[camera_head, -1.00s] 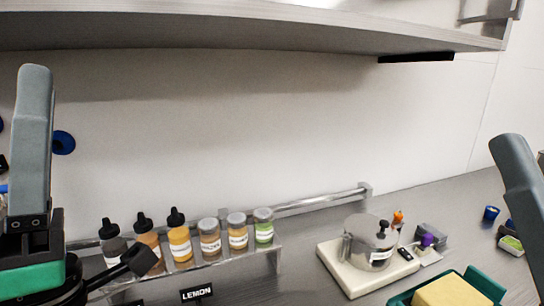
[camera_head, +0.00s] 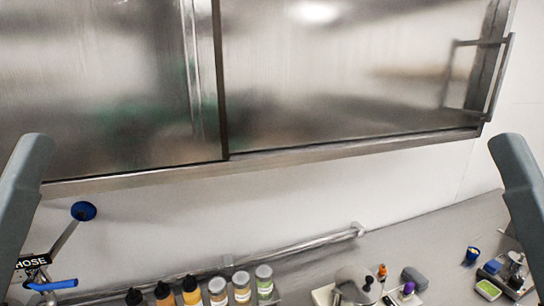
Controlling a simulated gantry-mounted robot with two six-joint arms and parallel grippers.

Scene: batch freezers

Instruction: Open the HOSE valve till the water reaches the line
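A black HOSE label (camera_head: 31,262) shows at the lower left, against the wall. Just below it is a blue lever handle (camera_head: 52,285), lying roughly level. A metal pipe rises from there to a round blue piece (camera_head: 83,211) on the wall. No water, vessel or fill line can be made out. Only grey links of my two arms show, at the left and right edges. Both grippers are out of the picture. My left arm link stands close beside the HOSE label in the picture.
Steel wall cabinets (camera_head: 340,75) with a handle at right hang overhead. A rack of several bottles and jars (camera_head: 242,288) stands at the bottom. A lidded pot (camera_head: 352,283) and small items are right of it. Open wall lies between.

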